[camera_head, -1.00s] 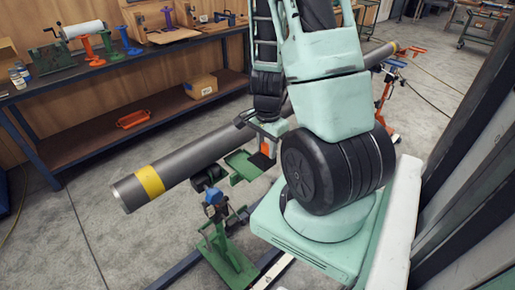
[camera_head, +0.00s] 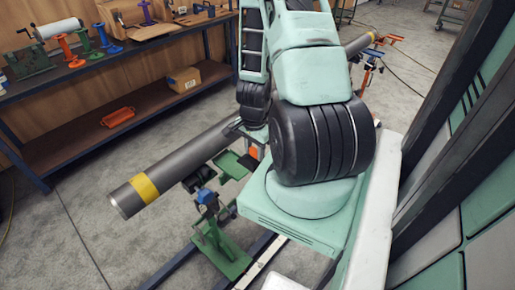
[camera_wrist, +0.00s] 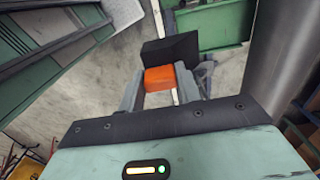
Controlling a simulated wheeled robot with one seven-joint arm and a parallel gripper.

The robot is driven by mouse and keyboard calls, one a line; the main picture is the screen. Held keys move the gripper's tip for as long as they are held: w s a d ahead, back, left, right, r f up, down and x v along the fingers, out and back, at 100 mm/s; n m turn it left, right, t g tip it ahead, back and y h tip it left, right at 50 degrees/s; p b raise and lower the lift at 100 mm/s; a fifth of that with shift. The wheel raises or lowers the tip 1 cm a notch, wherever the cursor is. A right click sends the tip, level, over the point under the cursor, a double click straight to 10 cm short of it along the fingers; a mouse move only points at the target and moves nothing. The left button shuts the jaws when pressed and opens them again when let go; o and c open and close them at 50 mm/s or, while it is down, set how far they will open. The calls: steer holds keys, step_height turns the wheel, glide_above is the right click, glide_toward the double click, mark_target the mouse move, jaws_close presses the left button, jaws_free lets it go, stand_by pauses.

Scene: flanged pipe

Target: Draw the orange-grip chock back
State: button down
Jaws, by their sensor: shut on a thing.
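In the wrist view, the orange grip (camera_wrist: 160,79) of the chock sits between the two grey fingers of my gripper (camera_wrist: 161,88). My gripper is shut on this grip. The chock's black block (camera_wrist: 169,50) lies just beyond the grip. In the head view only a bit of the orange grip (camera_head: 252,151) shows beside the pipe, and my arm hides most of my gripper. The long grey pipe (camera_head: 192,155) with a yellow band lies on its supports. It also stands close at the right in the wrist view (camera_wrist: 285,60).
A green stand with a blue top (camera_head: 218,245) is under the pipe's near end. A green tray-like plate (camera_head: 232,164) is close to my gripper. A workbench (camera_head: 60,150) with coloured stands and an orange tray (camera_head: 117,117) runs along the back. Open floor lies between.

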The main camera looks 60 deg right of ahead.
steer(key=b, duration=0.3)
glide_above(237, 167)
step_height(237, 167, down, 4)
steer(key=shift+f+b, duration=1.1)
steer(key=shift+f, duration=0.15)
steer(key=shift+f, duration=0.25)
steer(key=shift+r, duration=0.1)
steer(key=c, duration=0.9)
jaws_free()
steer(key=shift+r, duration=0.15)
step_height(237, 167, up, 7)
steer(key=p, duration=0.5)
